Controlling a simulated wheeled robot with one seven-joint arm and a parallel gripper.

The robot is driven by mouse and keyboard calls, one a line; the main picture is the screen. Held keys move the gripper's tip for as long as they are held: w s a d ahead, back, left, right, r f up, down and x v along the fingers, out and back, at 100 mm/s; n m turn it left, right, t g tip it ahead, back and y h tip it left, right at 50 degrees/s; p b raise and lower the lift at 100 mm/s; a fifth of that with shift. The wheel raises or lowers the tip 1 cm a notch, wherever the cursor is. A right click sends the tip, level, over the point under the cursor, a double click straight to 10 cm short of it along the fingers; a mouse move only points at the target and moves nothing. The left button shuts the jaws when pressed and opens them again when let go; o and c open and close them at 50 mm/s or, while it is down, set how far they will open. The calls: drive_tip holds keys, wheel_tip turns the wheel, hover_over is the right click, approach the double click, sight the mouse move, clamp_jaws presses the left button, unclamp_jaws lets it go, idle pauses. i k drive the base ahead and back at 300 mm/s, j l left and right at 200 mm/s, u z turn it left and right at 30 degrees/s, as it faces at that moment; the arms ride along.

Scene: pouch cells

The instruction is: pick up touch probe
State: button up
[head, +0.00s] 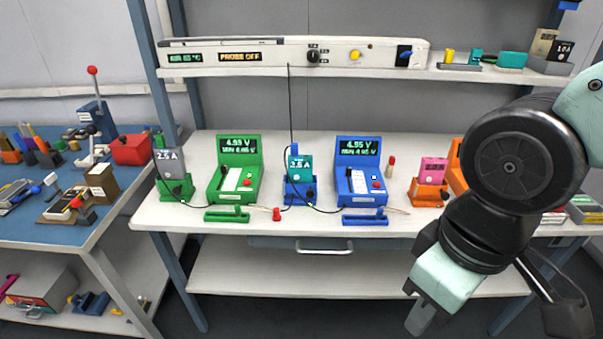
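No object is clearly marked as the touch probe. A small red-tipped piece (276,213) lies at the bench's front edge, near a thin black cable; it may be the probe, but it is too small to be sure. A small red-and-cream upright piece (391,166) stands right of the blue meter. My gripper (420,318) hangs in front of the bench at lower right, pointing down and apart from these pieces. Its finger gap is not clear, and nothing is seen in it.
The white bench (330,225) carries a green meter (238,150), a blue meter (357,152), pouch cells in stands, and green and blue bars (227,214) in front. A thin cable hangs from the shelf unit reading PROBE OFF (240,57). A blue-topped side table (50,230) is cluttered.

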sight(276, 217)
drive_tip(key=i+j+u, duration=0.15)
drive_tip(key=j+u, duration=0.2)
drive_tip(key=i+j+u, duration=0.2)
drive_tip(key=j+u, duration=0.15)
drive_tip(key=j, duration=0.2)
drive_tip(key=i+j+u, duration=0.35)
drive_tip(key=k, duration=0.1)
